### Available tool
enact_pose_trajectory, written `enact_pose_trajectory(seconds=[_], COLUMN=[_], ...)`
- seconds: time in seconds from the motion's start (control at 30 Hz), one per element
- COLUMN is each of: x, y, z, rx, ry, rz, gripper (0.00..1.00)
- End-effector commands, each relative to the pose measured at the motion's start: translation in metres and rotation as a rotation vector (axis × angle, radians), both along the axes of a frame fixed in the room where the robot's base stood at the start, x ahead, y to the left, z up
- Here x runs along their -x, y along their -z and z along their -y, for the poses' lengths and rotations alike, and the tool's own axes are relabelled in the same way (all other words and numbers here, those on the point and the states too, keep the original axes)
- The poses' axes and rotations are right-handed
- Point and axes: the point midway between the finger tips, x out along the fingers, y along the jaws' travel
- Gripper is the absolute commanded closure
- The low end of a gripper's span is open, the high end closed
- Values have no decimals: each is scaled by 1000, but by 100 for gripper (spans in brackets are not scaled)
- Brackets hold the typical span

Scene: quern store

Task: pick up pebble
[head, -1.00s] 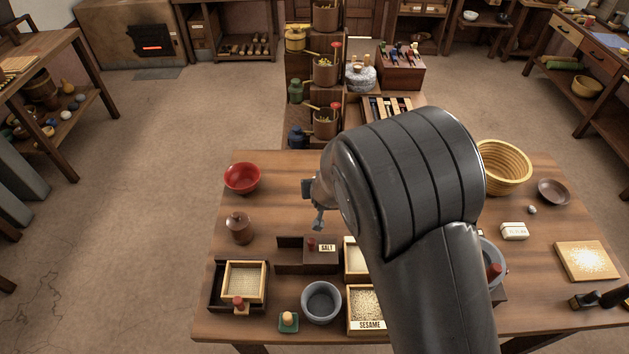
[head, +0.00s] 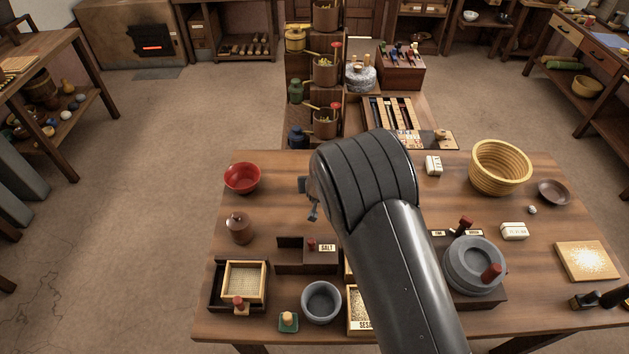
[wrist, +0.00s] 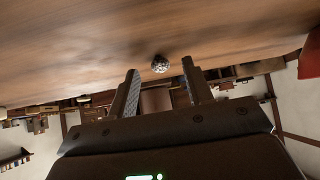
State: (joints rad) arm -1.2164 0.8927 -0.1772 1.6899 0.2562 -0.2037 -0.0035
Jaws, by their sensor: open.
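A small rounded, speckled grey pebble (wrist: 160,63) rests on the wooden table, whose surface fills the top of the wrist view. It lies just beyond my open fingertips and lines up with the gap between them. My gripper (wrist: 160,70) is open and holds nothing; I cannot tell the exact distance to the pebble. In the head view my gripper (head: 313,214) shows partly at the left of my arm, above the table (head: 275,208). I cannot make out the speckled pebble there; my arm hides part of the table.
A red bowl (head: 242,178) and a lidded brown jar (head: 239,228) stand left of my gripper. A salt box (head: 310,257), a grey bowl (head: 321,302) and a tray (head: 217,297) are nearer. The quern (head: 473,266), a basket (head: 501,167) and a small pale lump (head: 532,209) are right.

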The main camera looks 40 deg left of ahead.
Motion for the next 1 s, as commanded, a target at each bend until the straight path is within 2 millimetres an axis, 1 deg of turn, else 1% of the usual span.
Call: enact_pose_trajectory(seconds=[0.1,0.33,0.9,1.0], x=[-2,-3,-2,-2], y=[4,4,4,4], z=[-4,-4,-4,-4], rx=[0,0,0,-1], ry=[-1,-1,-1,-1], rz=[-1,-1,-1,0], gripper=[54,54,100,100])
